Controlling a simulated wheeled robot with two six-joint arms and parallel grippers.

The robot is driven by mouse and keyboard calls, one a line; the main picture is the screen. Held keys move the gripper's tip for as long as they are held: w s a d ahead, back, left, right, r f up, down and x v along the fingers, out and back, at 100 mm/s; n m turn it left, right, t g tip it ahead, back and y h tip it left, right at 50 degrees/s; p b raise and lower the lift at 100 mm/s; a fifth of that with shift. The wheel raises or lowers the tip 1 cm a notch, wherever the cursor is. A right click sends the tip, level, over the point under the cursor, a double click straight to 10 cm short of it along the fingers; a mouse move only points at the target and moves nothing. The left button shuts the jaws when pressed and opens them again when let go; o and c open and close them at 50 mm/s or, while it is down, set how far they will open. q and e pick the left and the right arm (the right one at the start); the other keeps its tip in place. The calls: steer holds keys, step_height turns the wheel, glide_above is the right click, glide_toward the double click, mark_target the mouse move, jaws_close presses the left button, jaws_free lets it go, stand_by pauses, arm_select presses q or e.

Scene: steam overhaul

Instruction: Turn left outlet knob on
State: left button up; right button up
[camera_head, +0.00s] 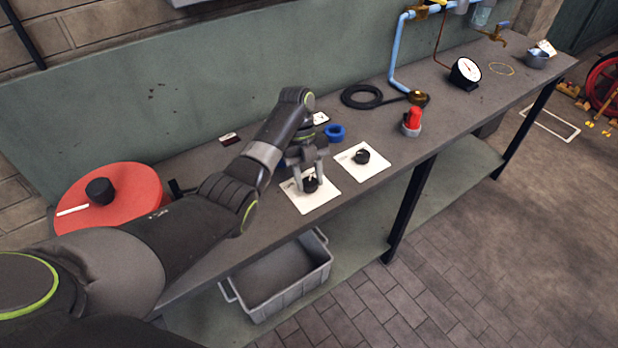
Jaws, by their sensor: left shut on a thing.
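The left outlet knob (310,186) is a small black knob on a white square plate (318,200) on the grey bench. My left gripper (309,180) reaches down over it, with its fingers around the knob, shut on it. The fingers hide part of the knob, so its pointer direction is hard to tell. A second black knob (362,156) sits on its own white plate (375,168) to the right, apart from the gripper. My right gripper is not in view.
On the bench (450,120) are a red-topped beacon (412,121), a blue ring (335,132), a coiled black hose (361,96), a gauge (465,72) and a red disc (130,190) at the left. A grey crate (292,300) sits below.

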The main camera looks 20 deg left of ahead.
arm_select(q)
steer(key=o, duration=1)
steer(key=shift+p+v, duration=3.05)
steer(key=shift+v, duration=5.7)
